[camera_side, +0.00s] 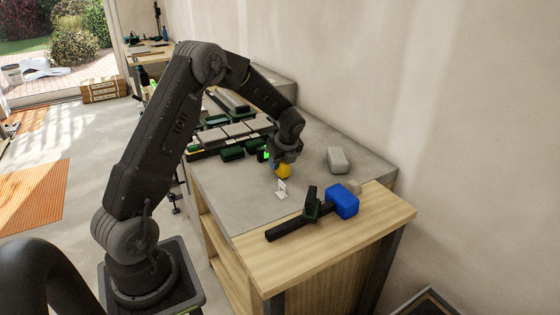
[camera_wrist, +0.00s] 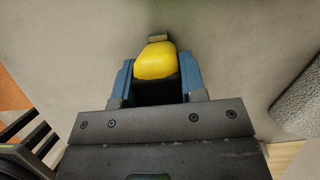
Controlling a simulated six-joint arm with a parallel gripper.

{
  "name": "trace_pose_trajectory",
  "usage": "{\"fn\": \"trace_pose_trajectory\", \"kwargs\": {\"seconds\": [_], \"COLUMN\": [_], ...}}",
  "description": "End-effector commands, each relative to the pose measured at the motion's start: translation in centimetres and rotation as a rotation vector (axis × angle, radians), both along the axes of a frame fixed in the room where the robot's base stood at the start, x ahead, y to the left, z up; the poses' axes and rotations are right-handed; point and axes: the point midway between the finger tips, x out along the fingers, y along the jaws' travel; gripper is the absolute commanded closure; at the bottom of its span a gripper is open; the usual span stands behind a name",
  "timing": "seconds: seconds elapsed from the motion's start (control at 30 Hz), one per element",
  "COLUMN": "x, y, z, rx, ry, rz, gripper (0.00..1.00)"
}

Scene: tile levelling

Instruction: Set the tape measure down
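The yellow and black tape measure (camera_side: 284,171) is at my gripper, over the grey worktop (camera_side: 235,205). In the wrist view the tape measure (camera_wrist: 155,62) sits between the two blue fingers of my gripper (camera_wrist: 157,82), which are shut on its sides. A small metal end shows at its far edge. In the side view my gripper (camera_side: 284,160) points down, with the tape measure at its tip. I cannot tell whether its underside touches the worktop.
A white tile spacer piece (camera_side: 281,189) stands close in front. A grey block (camera_side: 338,160) lies to the right. Grey tiles (camera_side: 237,131) and green-black pieces lie behind, to the left.

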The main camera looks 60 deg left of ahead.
Motion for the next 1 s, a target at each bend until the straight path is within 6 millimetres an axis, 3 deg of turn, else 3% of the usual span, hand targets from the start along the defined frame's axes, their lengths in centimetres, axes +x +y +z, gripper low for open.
{"fn": "trace_pose_trajectory", "kwargs": {"seconds": [0.27,0.57,0.77,1.0], "x": [0.0,0.0,0.0,0.1], "y": [0.0,0.0,-1.1,-3.0], "z": [0.0,0.4,3.0,7.8], "rx": [0.0,0.0,0.001,0.002], "ry": [0.001,-0.001,-0.004,-0.004], "rz": [0.0,0.0,-0.002,-0.002], "gripper": [0.36,0.36,0.36,0.36]}}
